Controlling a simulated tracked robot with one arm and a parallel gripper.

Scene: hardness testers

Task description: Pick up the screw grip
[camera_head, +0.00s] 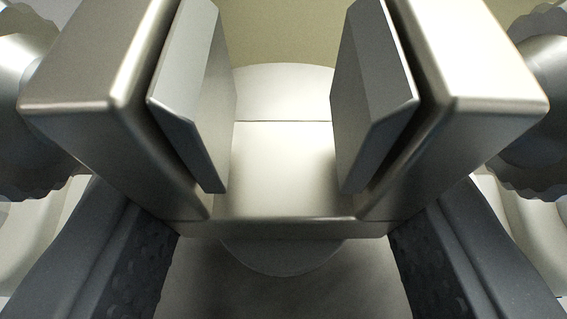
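The screw grip (275,229) is a metal U-shaped clamp that fills the upper part of the view. It has two upright arms with flat grey jaw plates facing each other, and a ridged knob on each outer side. Nothing shows between its jaws. A round disc (285,258) shows under its crossbar. My gripper (283,215) has two dark fingers with textured inner pads, spread wide on either side below the crossbar. The fingertips are partly hidden behind the screw grip's arms. I cannot tell whether the fingers touch it.
A pale, rounded surface (280,95) lies behind the screw grip, in front of a yellowish background. A grey surface (280,298) shows between my fingers at the bottom. Light curved shapes show at the lower left and right edges.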

